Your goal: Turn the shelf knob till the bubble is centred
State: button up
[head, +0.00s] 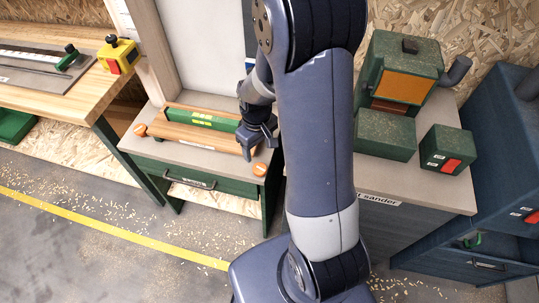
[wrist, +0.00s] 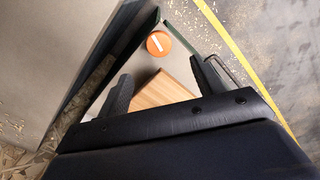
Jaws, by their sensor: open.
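A green spirit level (head: 190,118) with yellow-green windows lies along a wooden shelf board (head: 185,136) on the low cabinet. The bubble is too small to make out. An orange knob (head: 259,169) sits at the cabinet top's front right; another orange knob (head: 140,130) is at the left end. My gripper (head: 256,150) is above the board's right end, just behind the right knob. In the wrist view, my gripper (wrist: 160,68) is open and empty. An orange knob (wrist: 158,44) with a white mark lies beyond the fingertips, apart from them. The board (wrist: 166,91) shows between the fingers.
The green drawer (head: 190,180) with its handle is below. A workbench (head: 60,75) stands at left. A sander (head: 400,75) and green boxes (head: 447,150) stand on the cabinet at right. A pale upright panel (head: 200,50) rises behind the level.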

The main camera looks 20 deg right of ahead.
aim_at(260, 168)
notch_tip(260, 168, down, 11)
jog(key=shift+w+d+f+p, duration=0.1)
jog(key=shift+p, duration=0.45)
jog(key=shift+c, duration=0.5)
jog(key=c, duration=0.9)
jog(key=shift+o, duration=0.2)
jog(key=shift+w+f+n+b, duration=0.1)
jog(key=shift+f+n+b, duration=0.1)
jog(key=shift+n+b, duration=0.6)
jog(key=shift+r+n+b, duration=0.25)
jog(key=shift+n+b, duration=0.15)
jog(key=shift+b, duration=0.1)
jog(key=o, duration=1)
jog(key=shift+c, duration=0.2)
